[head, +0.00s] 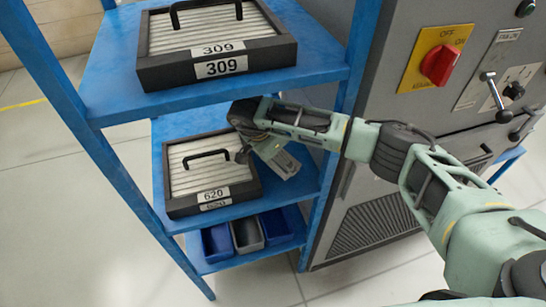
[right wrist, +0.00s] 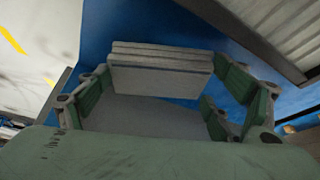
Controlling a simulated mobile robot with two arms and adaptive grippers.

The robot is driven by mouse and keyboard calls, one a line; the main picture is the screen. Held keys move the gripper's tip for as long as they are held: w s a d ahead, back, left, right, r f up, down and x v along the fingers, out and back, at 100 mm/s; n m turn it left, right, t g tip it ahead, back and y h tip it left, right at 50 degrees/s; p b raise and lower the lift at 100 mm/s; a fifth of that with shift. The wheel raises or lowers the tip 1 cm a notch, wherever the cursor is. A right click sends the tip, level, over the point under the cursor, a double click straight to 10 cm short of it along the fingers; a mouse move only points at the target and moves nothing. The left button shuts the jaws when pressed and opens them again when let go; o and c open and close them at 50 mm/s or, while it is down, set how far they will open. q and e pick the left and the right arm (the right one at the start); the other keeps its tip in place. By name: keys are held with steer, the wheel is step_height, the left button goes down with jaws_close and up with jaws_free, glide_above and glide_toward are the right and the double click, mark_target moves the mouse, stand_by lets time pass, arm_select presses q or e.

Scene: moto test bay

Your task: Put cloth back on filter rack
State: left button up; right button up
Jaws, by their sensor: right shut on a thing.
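The filter rack is a blue shelf unit (head: 121,99) with a top, a middle and a low shelf. My right gripper (head: 272,152) reaches in from the right over the right part of the middle shelf. It is shut on a folded grey cloth (right wrist: 160,62), which shows as a layered stack between the green finger pads in the right wrist view. In the head view the gripper hides most of the cloth. I cannot tell whether the cloth touches the blue shelf surface. My left gripper is not in view.
A filter labelled 309 (head: 150,78) sits on the top shelf. A filter labelled 620 (head: 180,205) is on the middle shelf, just left of my gripper. Several bins (head: 216,243) stand below. A grey machine with a red switch (head: 439,65) stands right.

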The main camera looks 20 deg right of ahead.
mark_target(277, 162)
steer(key=shift+s+d+f+b, duration=0.1)
steer(key=shift+s+f+b, duration=0.2)
steer(key=shift+f, duration=0.3)
steer(key=shift+s+f+b, duration=0.2)
steer(key=shift+f+b, duration=0.1)
steer(key=shift+f, duration=0.6)
steer(key=shift+w, duration=0.25)
steer(key=o, duration=0.7)
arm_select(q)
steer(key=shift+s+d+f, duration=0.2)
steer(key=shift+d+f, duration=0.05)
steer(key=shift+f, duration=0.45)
arm_select(e)
steer(key=shift+o, duration=0.2)
steer(key=b+v, duration=0.1)
steer(key=v, duration=0.6)
steer(key=shift+r, duration=0.25)
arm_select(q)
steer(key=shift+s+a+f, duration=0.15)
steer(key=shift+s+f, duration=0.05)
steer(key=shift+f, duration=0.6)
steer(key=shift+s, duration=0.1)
arm_select(e)
steer(key=shift+s, duration=0.1)
